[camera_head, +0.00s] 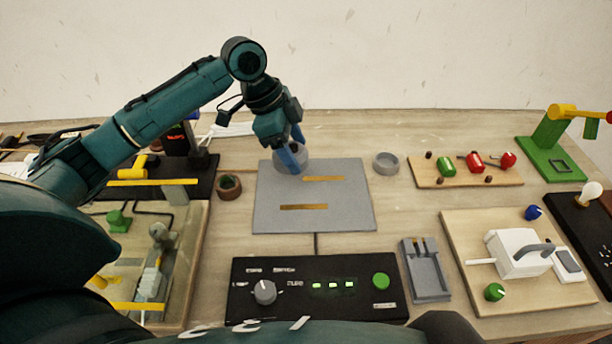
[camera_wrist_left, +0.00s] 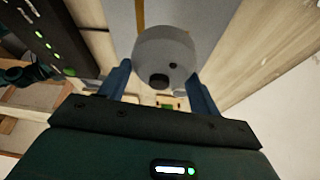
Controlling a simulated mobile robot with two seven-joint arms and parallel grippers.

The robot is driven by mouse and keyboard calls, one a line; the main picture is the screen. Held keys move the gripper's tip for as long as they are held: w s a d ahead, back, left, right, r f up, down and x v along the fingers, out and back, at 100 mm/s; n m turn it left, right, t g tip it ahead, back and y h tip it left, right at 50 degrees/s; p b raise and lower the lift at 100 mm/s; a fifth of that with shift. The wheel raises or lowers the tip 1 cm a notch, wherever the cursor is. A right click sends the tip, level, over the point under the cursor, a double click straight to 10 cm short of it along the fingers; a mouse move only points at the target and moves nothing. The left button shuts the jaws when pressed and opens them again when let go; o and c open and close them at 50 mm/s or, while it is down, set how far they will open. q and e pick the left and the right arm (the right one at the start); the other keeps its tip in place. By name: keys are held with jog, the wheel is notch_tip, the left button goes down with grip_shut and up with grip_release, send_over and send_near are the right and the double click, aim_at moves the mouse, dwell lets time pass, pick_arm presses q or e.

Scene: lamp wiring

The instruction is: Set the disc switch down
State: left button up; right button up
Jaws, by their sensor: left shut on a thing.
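The disc switch is a round grey disc (camera_wrist_left: 165,58) with a black spot and a small dark hole, seen in the left wrist view between the two blue fingers. My left gripper (camera_head: 293,160) is shut on it at the back left of the grey mat (camera_head: 345,215). In the head view the disc switch (camera_head: 285,158) is partly hidden behind the fingers. I cannot tell whether it touches the mat. My right gripper does not show.
Two brass strips lie on the mat. A grey ring (camera_head: 386,162) stands right of it and a brown ring (camera_head: 229,186) left. A black control panel (camera_head: 318,290) lies in front. A board with red and green parts (camera_head: 467,170) is at the back right.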

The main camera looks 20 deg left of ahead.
pick_arm(q)
notch_tip(320, 180, down, 5)
jog(key=shift+s+r, duration=0.15)
jog(key=shift+r, duration=0.05)
jog(key=shift+f, duration=2.15)
jog(key=o, duration=1)
jog(key=shift+f, duration=0.1)
jog(key=v, duration=1.2)
jog(key=shift+d, duration=0.1)
